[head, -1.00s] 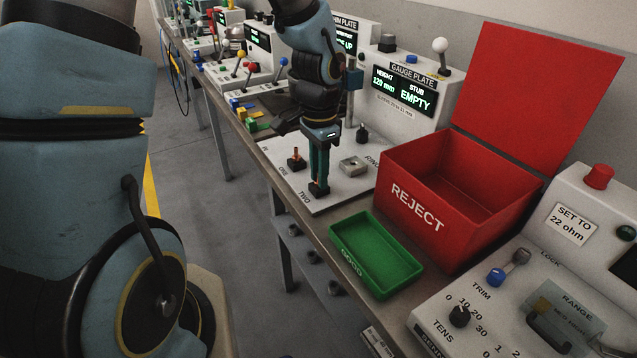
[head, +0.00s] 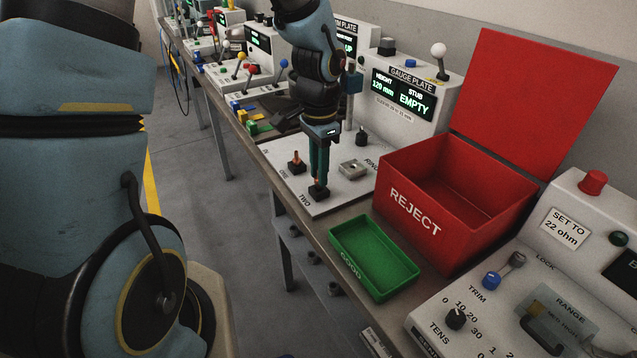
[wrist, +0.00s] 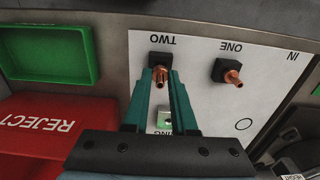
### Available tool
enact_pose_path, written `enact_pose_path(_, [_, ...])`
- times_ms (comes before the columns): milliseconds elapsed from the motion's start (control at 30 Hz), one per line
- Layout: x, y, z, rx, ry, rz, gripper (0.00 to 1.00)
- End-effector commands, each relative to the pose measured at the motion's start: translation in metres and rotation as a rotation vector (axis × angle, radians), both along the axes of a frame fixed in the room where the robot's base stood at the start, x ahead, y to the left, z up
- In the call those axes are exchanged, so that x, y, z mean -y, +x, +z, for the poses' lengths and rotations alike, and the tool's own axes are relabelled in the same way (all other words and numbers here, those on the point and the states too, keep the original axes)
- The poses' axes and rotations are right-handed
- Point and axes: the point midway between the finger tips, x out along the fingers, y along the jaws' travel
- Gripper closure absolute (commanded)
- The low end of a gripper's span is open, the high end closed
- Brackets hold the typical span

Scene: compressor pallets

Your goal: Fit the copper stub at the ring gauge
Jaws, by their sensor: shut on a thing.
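My gripper (head: 318,176) points down over the black holder (head: 318,193) at the mark TWO. Its jaws are shut on a copper stub (wrist: 160,77), which shows between the fingertips in the wrist view. Copper also shows below the fingertips in the head view; I cannot tell if the stub's lower end is clear of the holder. The ring gauge (head: 353,169), a square metal block, lies on the white plate right of the gripper. It shows partly between the fingers in the wrist view (wrist: 164,119). Its display (head: 403,94) reads STUB EMPTY.
A second copper stub (head: 296,157) stands in the holder (head: 297,168) at ONE. A green GOOD tray (head: 345,262) and an open red REJECT box (head: 415,213) stand to the right. A small black knob (head: 361,135) stands behind the ring gauge. Bare plate lies between holders and ring.

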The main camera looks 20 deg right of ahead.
Motion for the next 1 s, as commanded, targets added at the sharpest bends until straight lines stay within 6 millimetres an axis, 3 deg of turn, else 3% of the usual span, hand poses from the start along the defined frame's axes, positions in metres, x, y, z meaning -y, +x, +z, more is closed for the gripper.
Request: enact_pose_path(1000, [0.000,0.000,0.041,0.000,0.000,0.000,1.00])
